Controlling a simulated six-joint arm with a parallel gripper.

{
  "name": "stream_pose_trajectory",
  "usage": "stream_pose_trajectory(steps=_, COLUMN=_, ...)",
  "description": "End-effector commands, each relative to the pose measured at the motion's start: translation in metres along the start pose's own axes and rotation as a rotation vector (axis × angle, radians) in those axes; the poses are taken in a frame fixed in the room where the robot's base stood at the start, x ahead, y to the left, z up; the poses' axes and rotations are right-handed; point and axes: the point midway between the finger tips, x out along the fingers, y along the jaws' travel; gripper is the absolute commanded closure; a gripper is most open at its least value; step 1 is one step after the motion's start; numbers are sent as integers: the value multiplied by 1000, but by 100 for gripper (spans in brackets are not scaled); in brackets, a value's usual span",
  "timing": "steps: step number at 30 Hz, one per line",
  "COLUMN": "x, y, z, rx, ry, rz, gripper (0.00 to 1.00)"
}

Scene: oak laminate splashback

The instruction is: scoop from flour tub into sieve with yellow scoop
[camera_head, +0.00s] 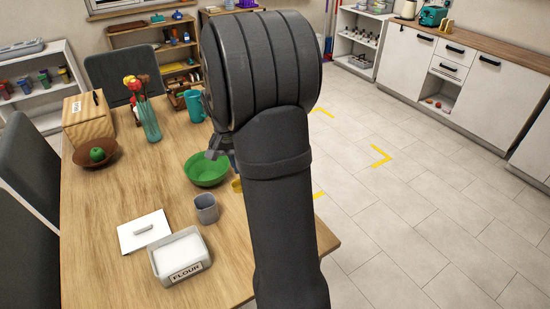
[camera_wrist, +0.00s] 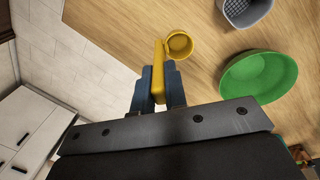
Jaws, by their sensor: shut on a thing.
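My gripper (camera_wrist: 158,88) is shut on the handle of the yellow scoop (camera_wrist: 180,44); its round bowl shows yellow inside, with no flour visible. In the head view my arm hides most of the gripper, and only a bit of the scoop (camera_head: 237,186) shows beside the green bowl. The flour tub (camera_head: 186,272), a grey box labelled FLOUR, stands open at the table's front with white flour in it. A grey cup-shaped sieve (camera_head: 206,209) stands behind the tub; its mesh-like inside shows in the wrist view (camera_wrist: 245,10). The scoop is apart from both.
A green bowl (camera_head: 206,170) stands behind the sieve. A white lid (camera_head: 145,232) lies left of the tub. A vase of flowers (camera_head: 149,120), teal mug (camera_head: 195,105), wooden box (camera_head: 90,122) and brown bowl (camera_head: 96,154) are farther back. The table's middle is clear.

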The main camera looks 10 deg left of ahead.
Motion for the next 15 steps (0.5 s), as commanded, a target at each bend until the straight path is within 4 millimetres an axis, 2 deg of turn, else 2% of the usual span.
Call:
stream_pose_trajectory(steps=1, x=-5, y=-17, z=13, rx=-38, ry=7, rz=7, gripper=100)
stream_pose_trajectory(steps=6, x=-18, y=-59, z=54, rx=-141, ry=29, rz=35, gripper=100)
stream_pose_trajectory(steps=15, x=-37, y=-116, z=135, rx=-317, ry=71, rz=86, gripper=100)
